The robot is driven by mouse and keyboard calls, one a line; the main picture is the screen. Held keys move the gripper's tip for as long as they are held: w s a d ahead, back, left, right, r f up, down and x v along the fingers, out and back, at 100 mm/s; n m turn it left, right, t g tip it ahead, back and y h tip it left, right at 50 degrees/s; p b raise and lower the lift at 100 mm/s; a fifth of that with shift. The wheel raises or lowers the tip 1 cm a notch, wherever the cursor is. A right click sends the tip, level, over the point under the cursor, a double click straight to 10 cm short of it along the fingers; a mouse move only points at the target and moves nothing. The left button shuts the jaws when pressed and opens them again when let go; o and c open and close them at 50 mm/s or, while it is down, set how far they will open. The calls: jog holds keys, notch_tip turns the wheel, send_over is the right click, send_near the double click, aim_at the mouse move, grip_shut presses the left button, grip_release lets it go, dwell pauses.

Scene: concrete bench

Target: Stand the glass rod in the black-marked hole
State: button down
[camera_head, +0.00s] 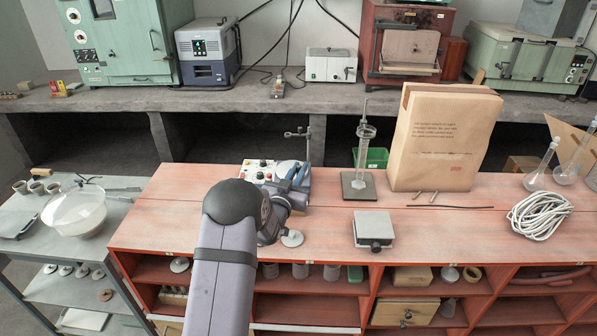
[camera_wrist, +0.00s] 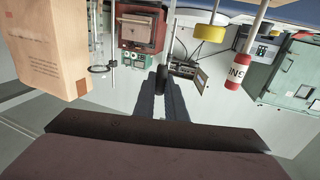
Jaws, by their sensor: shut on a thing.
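My gripper (camera_wrist: 164,85) shows in the wrist view as two dark fingers close together. They are shut on a slender thing that I take to be the glass rod (camera_wrist: 171,42); it shows only as a faint thin line beyond the fingertips, so its lean is unclear. In the head view my arm covers part of the work area, and the bluish gripper (camera_head: 297,177) is by a white apparatus with knobs (camera_head: 256,173). The rod cannot be made out there. I cannot make out the black-marked hole in either view.
A stand with a glass cylinder (camera_head: 359,186), a paper bag (camera_head: 445,140), a small grey block (camera_head: 373,228) and coiled cable (camera_head: 541,215) stand on the red bench (camera_head: 470,245). A clamp stand (camera_head: 308,147) rises behind the apparatus.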

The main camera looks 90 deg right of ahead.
jog(key=shift+f+b, duration=0.65)
jog(key=shift+f, duration=0.05)
jog(key=shift+f+b, duration=0.35)
jog(key=shift+b, duration=0.05)
jog(key=shift+f+b, duration=0.3)
jog(key=shift+b, duration=0.05)
jog(key=c, duration=1.3)
grip_release()
jog(key=shift+c, duration=0.2)
jog(key=shift+r, duration=0.2)
jog(key=shift+r+p, duration=1.7)
jog(key=shift+r, duration=1.65)
